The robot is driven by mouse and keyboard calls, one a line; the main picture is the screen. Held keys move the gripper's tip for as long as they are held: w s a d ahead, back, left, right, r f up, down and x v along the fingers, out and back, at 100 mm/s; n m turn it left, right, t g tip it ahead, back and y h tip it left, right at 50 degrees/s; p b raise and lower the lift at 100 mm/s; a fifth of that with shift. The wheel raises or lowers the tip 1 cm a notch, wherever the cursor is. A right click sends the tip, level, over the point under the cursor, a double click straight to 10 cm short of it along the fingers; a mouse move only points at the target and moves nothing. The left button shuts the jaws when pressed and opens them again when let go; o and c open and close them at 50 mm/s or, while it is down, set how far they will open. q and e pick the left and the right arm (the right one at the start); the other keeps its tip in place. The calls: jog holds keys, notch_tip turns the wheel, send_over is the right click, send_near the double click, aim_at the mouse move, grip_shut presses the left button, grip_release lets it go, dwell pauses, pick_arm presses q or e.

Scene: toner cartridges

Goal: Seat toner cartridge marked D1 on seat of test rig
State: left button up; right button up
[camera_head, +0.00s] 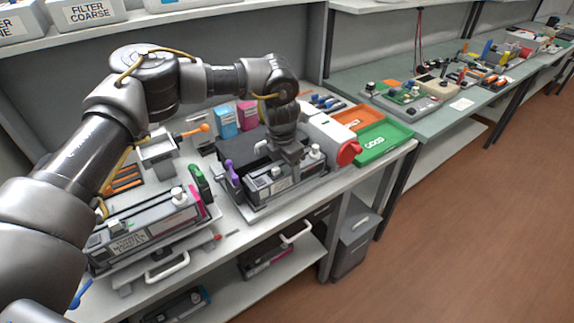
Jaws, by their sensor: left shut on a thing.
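My left gripper (291,153) reaches down from above and is shut on a dark toner cartridge (265,190) with a pale knob at its right end. The cartridge is level, at the test rig (248,213), a dark device on a grey base plate with a purple lever at its left. I cannot tell whether the cartridge rests fully on the seat or sits slightly above it. The gripper hides part of it, and its mark is too small to read. My right gripper is not in view.
Another cartridge (150,226) with a magenta end lies on a stand at the left. A green tray (385,135) and an orange tray (357,117) are at the right end of the bench. Pink and blue boxes stand behind.

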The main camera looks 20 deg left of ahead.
pick_arm(q)
jog(key=o, duration=1.5)
jog(key=r, duration=0.3)
jog(key=r+b, duration=0.1)
jog(key=r, duration=0.5)
jog(key=shift+s+a+r+b, duration=0.2)
jog(key=shift+s+a+b, duration=0.15)
jog(key=shift+s+b, duration=0.05)
jog(key=shift+s+a+r, duration=0.1)
jog(key=shift+r, duration=0.6)
